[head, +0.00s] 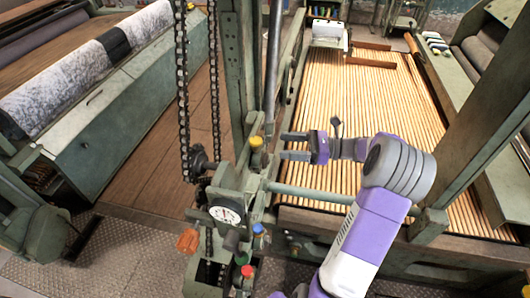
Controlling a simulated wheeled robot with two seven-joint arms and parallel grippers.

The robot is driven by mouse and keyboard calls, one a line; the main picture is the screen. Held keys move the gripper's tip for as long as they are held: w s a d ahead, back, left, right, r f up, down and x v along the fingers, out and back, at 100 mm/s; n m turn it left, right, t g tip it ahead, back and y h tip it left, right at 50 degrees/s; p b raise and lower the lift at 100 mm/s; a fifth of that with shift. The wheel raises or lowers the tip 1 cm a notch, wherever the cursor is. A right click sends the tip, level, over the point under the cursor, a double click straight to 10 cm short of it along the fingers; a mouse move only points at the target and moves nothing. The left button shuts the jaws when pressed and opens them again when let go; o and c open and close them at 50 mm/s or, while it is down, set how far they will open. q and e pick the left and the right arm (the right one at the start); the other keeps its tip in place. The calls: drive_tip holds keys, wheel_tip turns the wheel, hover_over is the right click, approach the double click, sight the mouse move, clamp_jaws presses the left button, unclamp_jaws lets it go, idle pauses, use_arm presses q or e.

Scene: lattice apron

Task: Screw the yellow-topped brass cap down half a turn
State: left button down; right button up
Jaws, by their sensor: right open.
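The yellow-topped brass cap (256,143) stands upright on the green machine frame, near the middle of the head view. My right gripper (284,145) lies level just to the right of the cap. Its two fingers are spread apart and point left toward the cap. The fingers look empty, and I cannot tell whether the tips touch the cap. My right arm comes in from the bottom right. My left gripper does not show.
A dial gauge (226,214) and an orange knob (187,240) sit below the cap. Blue (258,229), red (247,271) and green tops stand nearby. Chains (183,90) hang at left. A green post (238,70) rises behind. The slatted bed (375,100) lies right.

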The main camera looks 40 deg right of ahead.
sight(256, 143)
drive_tip(key=x, duration=0.7)
drive_tip(key=shift+w+b, duration=0.15)
drive_tip(key=shift+b, duration=0.3)
drive_tip(key=shift+a+r, duration=0.1)
drive_tip(key=c, duration=1.1)
drive_tip(key=shift+o, duration=0.2)
drive_tip(key=m+t+h, duration=0.3)
drive_tip(key=h, duration=0.1)
drive_tip(key=shift+a+p, duration=0.3)
drive_tip(key=shift+p, duration=0.05)
drive_tip(key=o, duration=1.1)
drive_tip(key=shift+s, duration=0.25)
drive_tip(key=shift+c, duration=0.2)
